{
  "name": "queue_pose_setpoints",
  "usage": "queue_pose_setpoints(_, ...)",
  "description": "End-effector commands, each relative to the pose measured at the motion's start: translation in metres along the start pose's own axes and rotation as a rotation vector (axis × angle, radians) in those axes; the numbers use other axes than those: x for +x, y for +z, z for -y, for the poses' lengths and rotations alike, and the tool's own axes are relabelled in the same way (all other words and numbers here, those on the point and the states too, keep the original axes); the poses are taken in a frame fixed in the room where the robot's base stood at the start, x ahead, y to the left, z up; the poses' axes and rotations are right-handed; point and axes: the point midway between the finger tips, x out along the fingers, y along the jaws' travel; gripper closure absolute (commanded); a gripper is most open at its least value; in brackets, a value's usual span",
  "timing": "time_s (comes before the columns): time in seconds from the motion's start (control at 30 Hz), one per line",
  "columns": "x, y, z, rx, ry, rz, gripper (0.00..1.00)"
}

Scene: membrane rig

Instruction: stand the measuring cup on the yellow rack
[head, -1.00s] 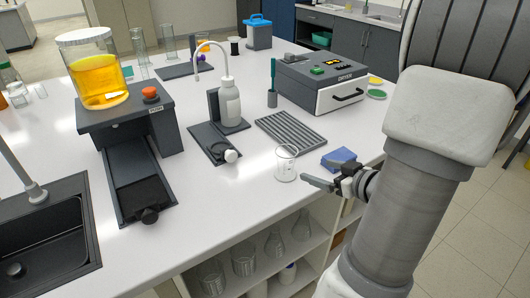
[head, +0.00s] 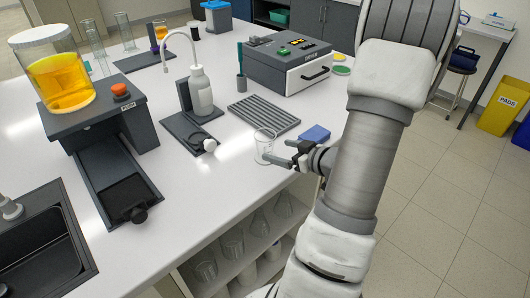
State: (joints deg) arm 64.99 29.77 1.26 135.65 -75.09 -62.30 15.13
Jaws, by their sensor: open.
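The measuring cup (head: 265,144) appears to be the clear glass vessel standing upright near the right edge of the white bench. My gripper (head: 278,151) is open and low beside it, on its right. One finger reaches left across the front of the cup's lower part; the other finger is at the cup's right. I cannot tell whether either touches the glass. I see no yellow rack in the head view; the only rack-like thing is a grey ridged one (head: 263,115) just behind the cup.
A blue block (head: 315,134) lies just behind my gripper. A dark box with a drawer (head: 290,66) stands farther back. A wash bottle (head: 200,92) stands left of the ridged rack. A yellow bin (head: 498,107) stands on the floor at right.

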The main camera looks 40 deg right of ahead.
Motion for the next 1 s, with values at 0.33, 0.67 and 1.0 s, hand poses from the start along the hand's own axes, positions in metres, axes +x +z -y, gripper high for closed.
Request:
queue_pose_setpoints(0.33, 0.032, 0.002, 0.001, 0.000, -0.001, -0.001, 0.04)
queue_pose_setpoints(0.67, 0.071, 0.003, 0.001, 0.000, 0.001, -0.001, 0.04)
queue_pose_setpoints(1.0, 0.072, 0.003, 0.001, 0.000, 0.001, 0.000, 0.24)
